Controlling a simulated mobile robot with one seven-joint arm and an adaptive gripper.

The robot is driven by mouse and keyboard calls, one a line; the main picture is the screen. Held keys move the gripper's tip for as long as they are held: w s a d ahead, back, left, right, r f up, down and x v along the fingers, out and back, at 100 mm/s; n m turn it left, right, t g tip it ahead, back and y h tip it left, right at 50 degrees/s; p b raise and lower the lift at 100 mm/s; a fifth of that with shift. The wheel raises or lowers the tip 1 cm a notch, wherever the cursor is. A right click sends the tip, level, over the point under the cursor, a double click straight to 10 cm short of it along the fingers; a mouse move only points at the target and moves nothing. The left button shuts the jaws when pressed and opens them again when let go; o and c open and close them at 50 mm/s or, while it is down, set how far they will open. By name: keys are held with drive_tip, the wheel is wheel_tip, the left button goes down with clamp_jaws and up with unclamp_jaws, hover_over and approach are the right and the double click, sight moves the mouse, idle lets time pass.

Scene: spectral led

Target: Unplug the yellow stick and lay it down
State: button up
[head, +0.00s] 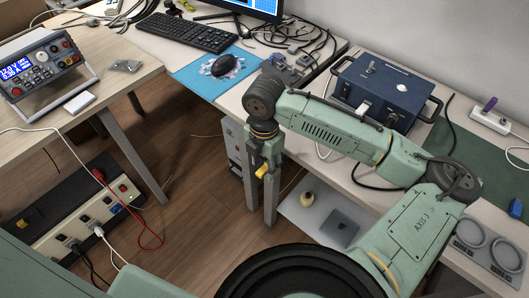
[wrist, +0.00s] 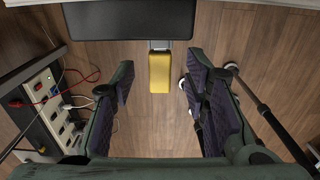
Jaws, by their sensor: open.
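The yellow stick (wrist: 160,73) is a small rounded block in the middle of the wrist view. Its short silver connector (wrist: 160,44) runs up to the edge of a dark slab (wrist: 128,18), and the joint itself is too small to make out. My gripper (wrist: 155,84) is open, with one dark padded finger on each side of the stick and a clear gap on both sides. Neither finger visibly touches it. In the head view, the yellow stick (head: 261,170) shows at the lower end of my gripper (head: 265,163), partly hidden by it.
A grey computer tower (head: 232,145) stands under the desk, close to my gripper. A blue mat (head: 188,80) with a mouse lies on the desk. A blue instrument box (head: 380,92) stands behind my arm. A power strip (wrist: 57,108) with cables is at the wrist view's left.

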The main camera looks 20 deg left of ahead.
drive_tip(key=shift+f, duration=0.35)
drive_tip(key=shift+c, duration=0.3)
clamp_jaws()
idle(0.5)
